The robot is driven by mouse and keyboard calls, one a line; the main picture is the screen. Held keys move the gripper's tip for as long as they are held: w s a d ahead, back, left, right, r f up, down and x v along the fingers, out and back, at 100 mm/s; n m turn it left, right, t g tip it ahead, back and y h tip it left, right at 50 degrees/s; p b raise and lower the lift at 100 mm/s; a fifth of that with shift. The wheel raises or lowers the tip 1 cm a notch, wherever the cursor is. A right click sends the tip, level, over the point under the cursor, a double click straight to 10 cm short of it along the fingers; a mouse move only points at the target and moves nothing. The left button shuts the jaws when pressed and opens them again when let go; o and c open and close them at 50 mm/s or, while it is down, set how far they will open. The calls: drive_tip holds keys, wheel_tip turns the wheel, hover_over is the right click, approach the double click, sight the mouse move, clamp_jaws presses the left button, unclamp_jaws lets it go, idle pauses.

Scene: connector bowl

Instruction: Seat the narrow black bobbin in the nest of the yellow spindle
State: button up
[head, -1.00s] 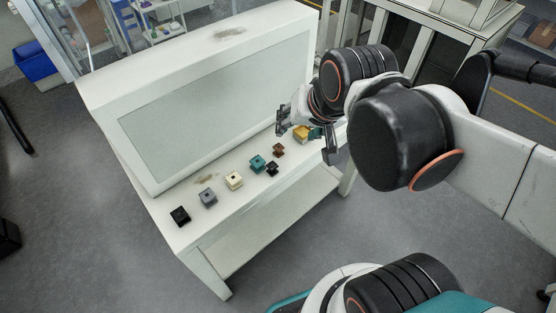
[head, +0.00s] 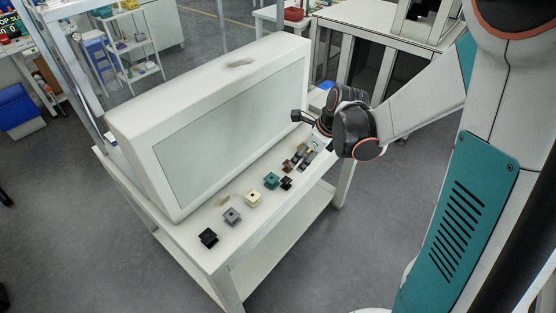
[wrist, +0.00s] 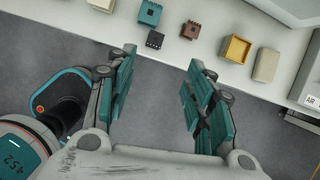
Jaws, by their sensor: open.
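The small black bobbin (head: 286,183) stands on the white bench beside the teal block, and it also shows in the wrist view (wrist: 155,39). It looks like the narrow one. The yellow spindle (wrist: 235,49) is a square block with a hollow in its top, right of the brown block in the wrist view. In the head view my gripper and wrist mostly hide it. My gripper (wrist: 160,62) is open and empty, its teal-padded fingers wide apart. In the wrist view the fingers point toward the bench edge, with the black bobbin beyond the gap. Nothing is held.
A teal block (head: 271,180), brown block (head: 288,165), cream block (head: 253,198), grey block (head: 232,215) and larger black block (head: 208,238) stand along the bench. A beige block (wrist: 266,64) is right of the spindle. A tall white panel (head: 230,115) rises behind the row.

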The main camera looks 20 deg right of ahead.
drive_tip(key=f+m, duration=0.1)
drive_tip(key=f, duration=0.1)
drive_tip(key=b, duration=0.3)
hover_over(289, 181)
drive_tip(key=s+d, duration=0.1)
drive_tip(key=d, duration=0.1)
drive_tip(key=f, duration=0.7)
drive_tip(key=shift+s+a+f, duration=0.1)
drive_tip(key=shift+s+a, duration=0.1)
drive_tip(key=shift+s+b+x, duration=0.15)
drive_tip(key=shift+b+x, duration=0.2)
drive_tip(key=shift+x, duration=0.55)
drive_tip(key=shift+s+b+x, duration=0.15)
drive_tip(key=shift+b+x, duration=0.2)
drive_tip(key=shift+x, duration=0.55)
drive_tip(key=shift+s+b+x, duration=0.2)
drive_tip(key=shift+b+x, duration=0.15)
drive_tip(key=shift+x, duration=0.55)
drive_tip(key=c, duration=1)
drive_tip(key=shift+c, duration=0.2)
